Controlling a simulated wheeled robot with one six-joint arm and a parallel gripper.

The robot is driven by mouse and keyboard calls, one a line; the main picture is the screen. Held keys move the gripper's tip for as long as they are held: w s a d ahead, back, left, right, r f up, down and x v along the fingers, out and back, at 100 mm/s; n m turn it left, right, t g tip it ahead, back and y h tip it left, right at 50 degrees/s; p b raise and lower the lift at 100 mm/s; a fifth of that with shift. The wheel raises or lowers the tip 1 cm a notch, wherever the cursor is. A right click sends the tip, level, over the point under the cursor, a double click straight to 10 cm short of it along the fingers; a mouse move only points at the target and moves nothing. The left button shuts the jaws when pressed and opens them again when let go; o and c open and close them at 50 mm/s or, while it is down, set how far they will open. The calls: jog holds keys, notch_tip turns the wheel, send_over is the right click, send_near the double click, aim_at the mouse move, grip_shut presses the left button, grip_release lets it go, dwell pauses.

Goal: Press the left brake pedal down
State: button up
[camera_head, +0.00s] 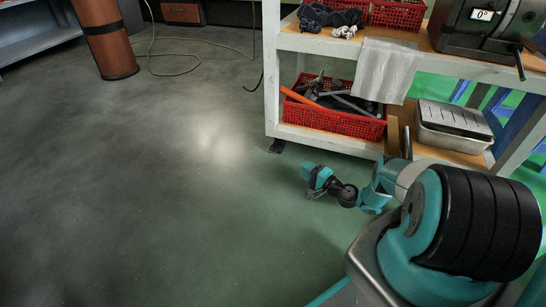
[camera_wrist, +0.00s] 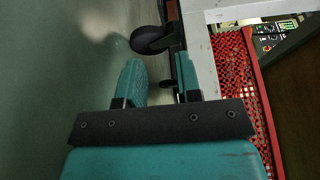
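The tooling cart (camera_head: 272,75) stands at the upper right. A dark caster (camera_head: 276,146) shows at the foot of its near left leg; it is too small to tell a brake pedal apart from the wheel. In the wrist view a black caster wheel (camera_wrist: 152,40) sits beside the cart's pale edge, beyond my fingers. I cannot clearly make out the pedal or its position there. My gripper (camera_head: 309,175) is low, right of and nearer than the caster, apart from it. In the wrist view my gripper (camera_wrist: 160,76) has its teal fingers apart, with nothing held between them.
A red basket (camera_head: 335,118) of tools and a metal case (camera_head: 453,124) are on the cart's lower shelf. A cloth (camera_head: 385,70) hangs from the upper shelf. A cable (camera_head: 190,62) lies on the floor behind. The floor (camera_head: 150,190) left of the cart is clear.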

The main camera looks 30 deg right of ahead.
aim_at(273, 149)
jog(key=b+x, duration=1)
jog(key=x, duration=0.5)
jog(key=shift+w+a+f+b, duration=0.15)
jog(key=shift+w+a+b, duration=0.15)
jog(key=shift+w, duration=0.05)
jog(key=shift+w+a+r, duration=0.1)
jog(key=shift+w+r, duration=0.1)
jog(key=shift+w, duration=0.35)
grip_shut()
